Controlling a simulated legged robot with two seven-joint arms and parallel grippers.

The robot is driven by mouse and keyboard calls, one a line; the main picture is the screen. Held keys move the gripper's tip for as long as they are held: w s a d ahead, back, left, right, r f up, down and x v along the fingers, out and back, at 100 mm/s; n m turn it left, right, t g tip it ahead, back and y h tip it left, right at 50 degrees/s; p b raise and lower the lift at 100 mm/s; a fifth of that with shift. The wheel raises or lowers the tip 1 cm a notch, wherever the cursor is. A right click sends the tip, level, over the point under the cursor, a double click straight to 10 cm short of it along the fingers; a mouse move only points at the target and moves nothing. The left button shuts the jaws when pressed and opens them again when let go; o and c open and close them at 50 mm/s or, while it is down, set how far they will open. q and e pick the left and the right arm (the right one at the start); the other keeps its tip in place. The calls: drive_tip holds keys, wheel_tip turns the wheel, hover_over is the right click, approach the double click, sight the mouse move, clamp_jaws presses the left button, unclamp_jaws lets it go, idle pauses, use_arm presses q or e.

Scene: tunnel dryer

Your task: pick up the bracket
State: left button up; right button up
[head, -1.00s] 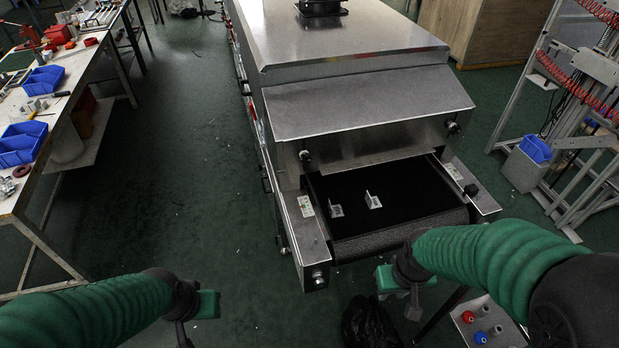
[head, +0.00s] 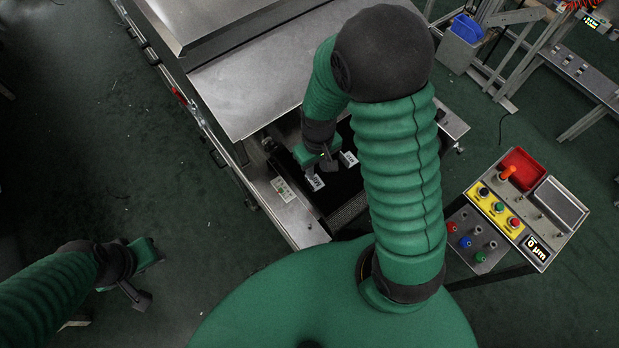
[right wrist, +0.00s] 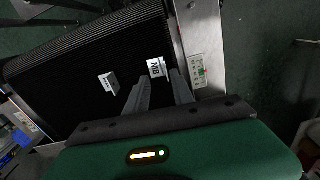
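Two small metal brackets lie on the black conveyor belt (head: 346,181) at the dryer's mouth. One bracket (head: 314,183), marked M8, also shows in the right wrist view (right wrist: 157,67). The second bracket (head: 349,159) lies to its right and shows left of it in the right wrist view (right wrist: 108,82). My right gripper (head: 325,168) is over the belt by the brackets. In the right wrist view its fingers (right wrist: 160,80) are apart and empty, with the M8 bracket just past the tips, between their lines. My left gripper (head: 147,277) hangs over the floor, away from the belt.
The dryer's metal hood (head: 262,85) rises behind the belt, and a metal side rail (head: 290,205) borders it. A control panel (head: 525,210) with buttons and a red bin stands to the right. Metal racks (head: 545,75) stand at the back right. Floor at the left is clear.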

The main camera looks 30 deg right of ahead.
sight(310, 182)
drive_tip(key=f, duration=0.5)
drive_tip(key=shift+w+a+f, duration=0.15)
drive_tip(key=shift+w+f, duration=0.05)
drive_tip(key=shift+f, duration=0.2)
drive_tip(key=shift+w+a+f, duration=0.1)
drive_tip(key=shift+w+f, duration=0.05)
drive_tip(key=shift+f, duration=0.2)
drive_tip(key=f, duration=0.3)
drive_tip(key=shift+w+a+f, duration=0.25)
drive_tip(key=shift+a+f, duration=0.1)
drive_tip(key=shift+f, duration=0.05)
drive_tip(key=shift+w+d+f, duration=0.1)
drive_tip(key=shift+d+f, duration=0.05)
drive_tip(key=shift+f, duration=0.35)
clamp_jaws()
